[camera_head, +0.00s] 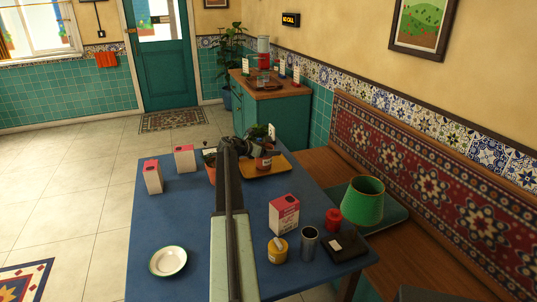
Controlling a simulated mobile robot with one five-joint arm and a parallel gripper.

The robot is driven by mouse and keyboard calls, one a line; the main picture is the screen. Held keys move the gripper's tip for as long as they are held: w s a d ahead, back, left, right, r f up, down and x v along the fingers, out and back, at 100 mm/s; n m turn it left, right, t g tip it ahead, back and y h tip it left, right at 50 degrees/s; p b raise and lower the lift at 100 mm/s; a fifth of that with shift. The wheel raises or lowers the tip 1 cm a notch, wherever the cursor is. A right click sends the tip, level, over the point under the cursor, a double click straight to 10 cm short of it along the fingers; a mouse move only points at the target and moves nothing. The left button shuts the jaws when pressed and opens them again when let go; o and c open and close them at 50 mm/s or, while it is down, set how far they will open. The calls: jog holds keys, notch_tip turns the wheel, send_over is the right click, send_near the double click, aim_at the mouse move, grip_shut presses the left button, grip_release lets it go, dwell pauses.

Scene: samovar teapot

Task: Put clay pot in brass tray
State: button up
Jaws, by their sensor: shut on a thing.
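The clay pot (211,174) is a small reddish-brown pot with a dark plant, just left of my gripper near the far end of the blue table. My arm hides part of it. My gripper (231,148) is seen from behind, so its fingertips are hidden; it appears shut on the clay pot. The brass tray (282,170) is a yellow-orange tray just right of my gripper, partly covered by my arm. A dark red jar with a pale label (263,163) stands on it. Whether the pot touches the table cannot be told.
Two red-topped cartons (153,177) stand on the table's left side. A white plate (168,261) lies at the near left. A larger carton (284,215), yellow jar (277,250), metal cup (309,243), red tin and dark box crowd the right.

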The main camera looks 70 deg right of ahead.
jog(key=o, duration=1.6)
jog(key=shift+f, duration=0.15)
jog(key=o, duration=0.3)
jog(key=shift+r+p, duration=0.3)
jog(key=p+v, duration=0.4)
jog(key=v, duration=0.8)
jog(key=shift+f, duration=0.15)
